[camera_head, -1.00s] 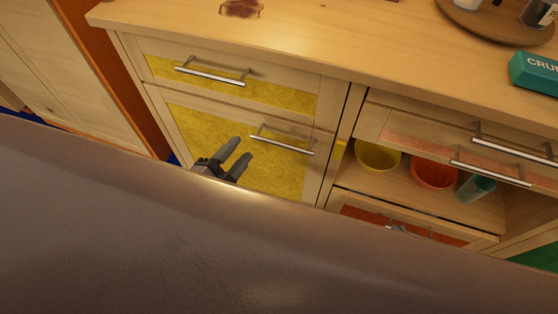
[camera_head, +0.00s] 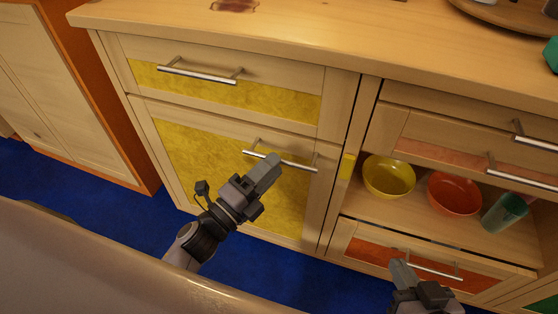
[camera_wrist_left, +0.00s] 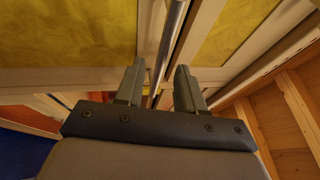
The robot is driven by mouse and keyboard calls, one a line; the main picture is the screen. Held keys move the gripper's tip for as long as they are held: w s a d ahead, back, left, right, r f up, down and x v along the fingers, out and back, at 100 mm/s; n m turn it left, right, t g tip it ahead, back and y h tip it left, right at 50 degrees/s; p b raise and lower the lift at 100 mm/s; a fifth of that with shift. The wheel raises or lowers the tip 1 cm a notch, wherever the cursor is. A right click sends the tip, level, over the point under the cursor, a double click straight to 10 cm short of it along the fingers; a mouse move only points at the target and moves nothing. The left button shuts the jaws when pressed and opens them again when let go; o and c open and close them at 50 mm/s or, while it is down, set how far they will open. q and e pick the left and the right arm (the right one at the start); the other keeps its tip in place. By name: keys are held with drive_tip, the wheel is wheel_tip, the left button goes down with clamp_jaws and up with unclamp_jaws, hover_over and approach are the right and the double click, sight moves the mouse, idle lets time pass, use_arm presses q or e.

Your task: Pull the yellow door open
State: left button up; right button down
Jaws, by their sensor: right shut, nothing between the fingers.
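The yellow door (camera_head: 206,155) is the lower cabinet front at the left, and it looks closed. Its horizontal metal bar handle (camera_head: 299,165) sits near the door's top edge. My left gripper (camera_head: 268,170) is in front of the door, with its fingertips at the handle's left half. In the left wrist view its two fingers (camera_wrist_left: 158,84) are apart, and the handle bar (camera_wrist_left: 173,38) runs into the gap between them. I cannot tell how deep the bar sits there. My right gripper (camera_head: 399,268) is shut and empty, low in front of the red drawer.
A yellow-fronted drawer (camera_head: 160,80) with its own handle is above the door. To the right, an open shelf holds a yellow bowl (camera_head: 388,180), a red bowl (camera_head: 455,195) and a teal cup (camera_head: 505,212). Blue floor (camera_head: 95,190) is clear at the left.

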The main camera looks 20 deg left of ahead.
use_arm(q)
drive_tip(key=shift+x, duration=1.55)
clamp_jaws()
drive_tip(key=shift+s, duration=0.1)
